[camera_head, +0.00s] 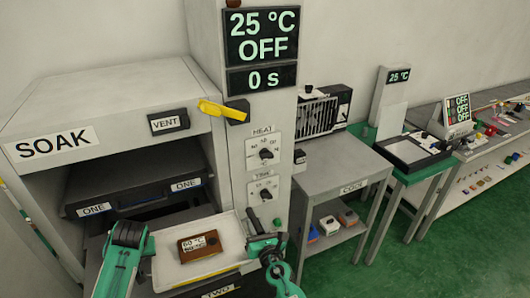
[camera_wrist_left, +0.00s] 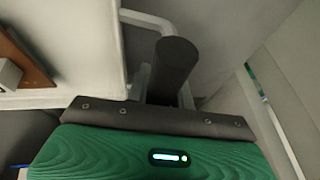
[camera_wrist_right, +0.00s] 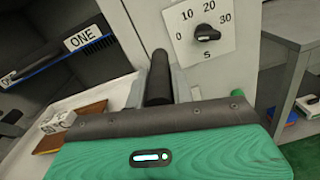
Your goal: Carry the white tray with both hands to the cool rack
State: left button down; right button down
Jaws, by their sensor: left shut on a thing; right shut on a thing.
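The white tray (camera_head: 228,235) is in front of the open SOAK oven, at the lower level. My left gripper (camera_wrist_left: 168,88) is shut on a dark round handle (camera_wrist_left: 172,65) at one end of the tray; the tray's wall also shows in the left wrist view (camera_wrist_left: 85,50). My right gripper (camera_head: 266,243) is shut on the dark handle (camera_wrist_right: 159,78) at the other end. The cool rack, a grey stand with a COOL label (camera_head: 354,186), is to the right, and its top is partly clear.
The SOAK oven (camera_head: 100,95) has a dark shelf labelled ONE (camera_head: 140,180) above the tray. Its control column (camera_head: 262,175) stands close by my right gripper. Green floor (camera_head: 340,270) is open at the right.

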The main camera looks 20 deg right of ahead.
aim_at(335, 161)
jog(key=l+z, duration=0.2)
jog(key=l, duration=1)
jog(key=i+l, duration=0.1)
jog(key=l, duration=0.25)
jog(key=i+l, duration=0.1)
jog(key=l, duration=0.25)
jog(key=i+l, duration=0.15)
jog(key=l, duration=0.2)
jog(key=i+l, duration=0.15)
jog(key=l, duration=0.2)
jog(key=i+l+u, duration=0.1)
jog(key=l, duration=0.25)
jog(key=i+l, duration=0.2)
jog(key=l, duration=0.15)
jog(key=i+l+u, duration=0.1)
jog(key=i, duration=0.2)
jog(key=i+l+u, duration=0.1)
jog(key=i, duration=0.2)
